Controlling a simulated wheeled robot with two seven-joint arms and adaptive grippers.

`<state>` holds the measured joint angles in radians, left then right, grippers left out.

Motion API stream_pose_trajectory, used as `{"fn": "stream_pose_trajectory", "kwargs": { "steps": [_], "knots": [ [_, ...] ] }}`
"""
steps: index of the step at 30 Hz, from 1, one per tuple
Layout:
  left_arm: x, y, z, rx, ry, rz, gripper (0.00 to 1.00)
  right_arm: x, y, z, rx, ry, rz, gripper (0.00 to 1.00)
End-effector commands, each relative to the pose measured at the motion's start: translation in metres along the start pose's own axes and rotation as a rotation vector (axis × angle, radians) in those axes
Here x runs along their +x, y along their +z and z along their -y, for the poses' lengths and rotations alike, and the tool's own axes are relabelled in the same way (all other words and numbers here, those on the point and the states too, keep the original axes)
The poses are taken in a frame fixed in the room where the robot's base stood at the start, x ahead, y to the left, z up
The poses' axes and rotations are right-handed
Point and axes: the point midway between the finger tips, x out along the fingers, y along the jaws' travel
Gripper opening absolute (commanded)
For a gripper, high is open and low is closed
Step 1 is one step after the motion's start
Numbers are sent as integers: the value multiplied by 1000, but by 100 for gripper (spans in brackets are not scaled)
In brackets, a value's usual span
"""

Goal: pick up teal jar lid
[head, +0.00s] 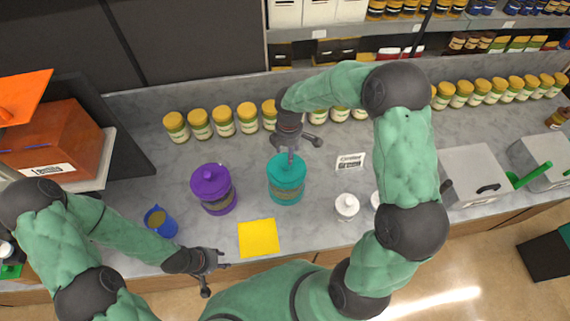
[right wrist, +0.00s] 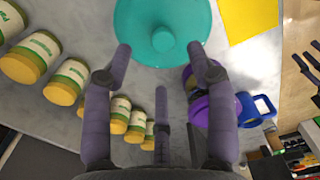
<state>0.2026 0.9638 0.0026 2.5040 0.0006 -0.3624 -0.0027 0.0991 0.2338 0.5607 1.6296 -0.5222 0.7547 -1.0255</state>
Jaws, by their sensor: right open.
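The teal jar lid (head: 287,170), round with a knob, sits on the teal jar (head: 285,194) on the grey counter. In the right wrist view the lid (right wrist: 140,30) is at the top, with its knob just beyond my fingertips. My right gripper (head: 297,146) is open and empty, fingers spread, over the far side of the lid. It also shows in the right wrist view (right wrist: 160,66). I cannot tell whether a finger touches the lid. My left gripper (head: 215,273) is open and empty near the counter's front edge.
A purple-lidded jar (head: 212,183) stands left of the teal jar, with a blue mug (head: 160,222) further left. A yellow square (head: 259,238) lies in front. A white jar (head: 347,206) is to the right. Several yellow-lidded jars (head: 223,121) line the back.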

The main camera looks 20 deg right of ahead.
Motion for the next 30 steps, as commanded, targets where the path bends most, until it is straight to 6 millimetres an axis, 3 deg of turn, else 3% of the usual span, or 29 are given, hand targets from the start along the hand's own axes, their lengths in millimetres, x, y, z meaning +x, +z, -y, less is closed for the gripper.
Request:
{"fn": "stream_pose_trajectory", "kwargs": {
  "steps": [3,11,21,30],
  "knots": [
    [-2,0,-1,0,0,0,40,16,0,0,-1,-1,1,57],
    [-6,0,-2,0,0,-1,40,33,-2,0,-1,0,0,57],
    [-16,0,-6,0,0,-1,40,75,-6,2,0,0,-1,57],
    [-16,0,-6,0,0,-1,40,78,-6,2,1,2,-2,54]
  ]
}}
